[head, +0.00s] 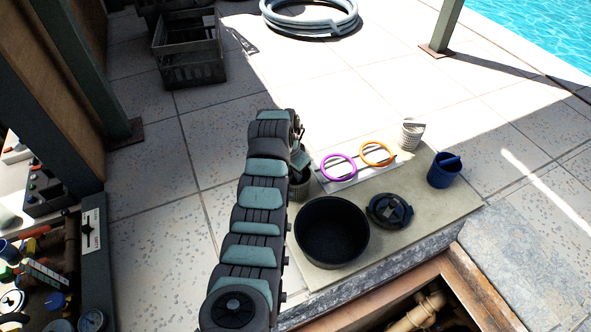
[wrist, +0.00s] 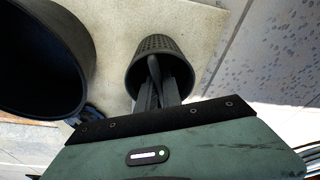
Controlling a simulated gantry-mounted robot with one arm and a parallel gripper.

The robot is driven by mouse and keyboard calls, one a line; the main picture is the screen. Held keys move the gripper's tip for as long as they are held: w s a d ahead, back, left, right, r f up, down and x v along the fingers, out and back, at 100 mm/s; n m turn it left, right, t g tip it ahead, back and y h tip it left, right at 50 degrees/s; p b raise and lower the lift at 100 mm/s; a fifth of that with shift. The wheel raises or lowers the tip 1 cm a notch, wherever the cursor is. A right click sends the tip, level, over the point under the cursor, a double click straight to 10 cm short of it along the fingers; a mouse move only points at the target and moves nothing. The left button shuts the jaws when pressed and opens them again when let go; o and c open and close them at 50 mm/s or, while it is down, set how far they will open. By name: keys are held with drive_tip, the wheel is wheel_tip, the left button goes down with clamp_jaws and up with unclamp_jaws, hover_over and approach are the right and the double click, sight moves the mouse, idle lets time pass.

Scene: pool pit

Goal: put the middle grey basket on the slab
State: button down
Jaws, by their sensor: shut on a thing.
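A grey perforated basket (wrist: 160,52) is at my gripper (wrist: 157,88) in the wrist view. The fingers are shut on its upright handle, inside the rim. In the head view the basket (head: 299,188) is partly hidden by my arm, at the left end of the pale slab (head: 440,205). My gripper (head: 301,166) is right above it. The wrist view shows slab surface (wrist: 115,22) behind the basket; I cannot tell whether its base touches. A lighter grey basket (head: 410,135) stands at the slab's back edge, and a blue basket (head: 443,172) at its right end.
A large black open tub (head: 332,232) and a dark lid (head: 389,211) are on the slab near the held basket. Purple (head: 339,168) and orange (head: 376,154) rings lie behind on a pale strip. An open pit (head: 440,300) with pipes lies in front. Crates (head: 190,58) stand back left.

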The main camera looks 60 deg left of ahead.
drive_tip(key=shift+f+b, duration=0.4)
drive_tip(key=shift+f, duration=0.2)
idle(0.3)
drive_tip(key=c, duration=1.4)
unclamp_jaws()
drive_tip(key=shift+c, duration=0.2)
drive_tip(key=shift+r, duration=0.1)
drive_tip(key=r, duration=0.3)
drive_tip(key=s+r, duration=0.1)
drive_tip(key=r, duration=0.3)
drive_tip(key=s+r, duration=0.1)
drive_tip(key=r, duration=0.2)
drive_tip(key=shift+d+r, duration=0.25)
drive_tip(key=shift+d, duration=0.15)
